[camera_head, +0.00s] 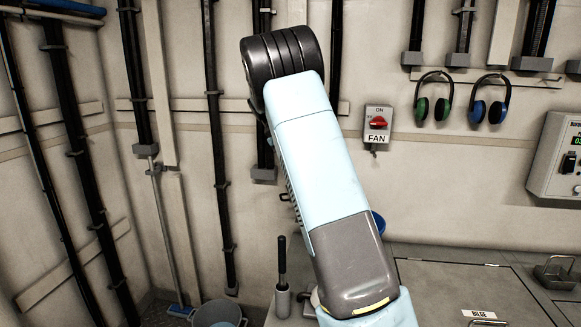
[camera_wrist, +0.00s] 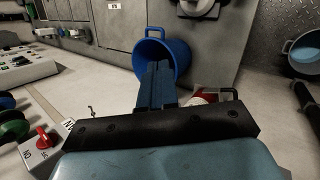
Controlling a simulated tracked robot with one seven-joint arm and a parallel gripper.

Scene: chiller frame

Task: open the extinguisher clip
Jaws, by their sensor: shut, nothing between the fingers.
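No extinguisher clip can be made out for certain in either view. In the wrist view, a red and white thing with a dark bar or bracket (camera_wrist: 222,94) shows just right of my gripper, partly hidden behind the black mount; I cannot tell whether it is the extinguisher or its clip. My gripper (camera_wrist: 158,66) is shut and empty, its dark fingers overlapping the blue bucket (camera_wrist: 181,54) in the picture. In the head view my arm covers the middle of the wall and my gripper is not seen.
A fan switch (camera_head: 377,124) with a red knob and two pairs of ear defenders (camera_head: 434,98) are on the wall right of my arm. A control box (camera_head: 558,160) is at far right. Dark pipes (camera_head: 213,140) run up the left wall. A grey bucket (camera_head: 216,312) stands below.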

